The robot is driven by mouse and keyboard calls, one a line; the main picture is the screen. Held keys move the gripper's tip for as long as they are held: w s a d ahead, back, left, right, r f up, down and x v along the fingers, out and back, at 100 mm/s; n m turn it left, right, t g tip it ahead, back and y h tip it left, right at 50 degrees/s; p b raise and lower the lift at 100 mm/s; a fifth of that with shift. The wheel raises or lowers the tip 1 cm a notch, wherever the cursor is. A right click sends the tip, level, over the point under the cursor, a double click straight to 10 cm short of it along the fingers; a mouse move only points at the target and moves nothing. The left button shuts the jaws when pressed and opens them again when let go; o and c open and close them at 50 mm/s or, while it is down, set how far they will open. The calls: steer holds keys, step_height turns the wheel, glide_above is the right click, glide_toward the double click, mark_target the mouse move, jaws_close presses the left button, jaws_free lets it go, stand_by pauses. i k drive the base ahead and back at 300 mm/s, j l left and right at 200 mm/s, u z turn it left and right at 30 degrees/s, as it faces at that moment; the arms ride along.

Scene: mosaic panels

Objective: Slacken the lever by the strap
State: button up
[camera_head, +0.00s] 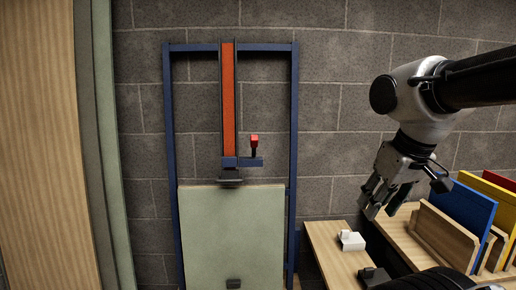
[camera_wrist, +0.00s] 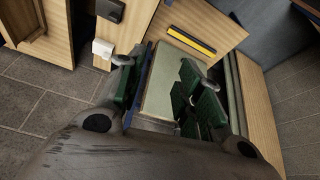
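An orange-red strap (camera_head: 228,98) runs straight down inside a blue frame (camera_head: 168,120) against the block wall. At its lower end is a blue bracket (camera_head: 243,162). A short dark lever with a red knob (camera_head: 254,141) stands upright on the bracket, just right of the strap. A pale green panel (camera_head: 232,225) stands below, in the frame. My gripper (camera_head: 381,208) is well to the right of the lever and lower, pointing down and apart from everything. In the wrist view my gripper (camera_wrist: 157,82) has its fingers spread with nothing held. I cannot make out the lever there.
A wooden bench (camera_head: 335,262) at lower right carries a small white block (camera_head: 351,240) and a dark block (camera_head: 374,276). Coloured boards, including a blue board (camera_head: 467,208), stand in a rack at right. Wooden panels (camera_head: 45,150) line the left. The space before the lever is clear.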

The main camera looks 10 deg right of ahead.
mark_target(254, 140)
steer(key=l+u, duration=0.2)
steer(key=l, duration=0.35)
steer(key=k+l+u, duration=0.2)
steer(key=l, duration=0.3)
steer(key=l+u, duration=0.25)
steer(key=l, duration=0.3)
steer(key=j+u, duration=0.1)
steer(key=j, duration=1.1)
steer(key=k, duration=0.05)
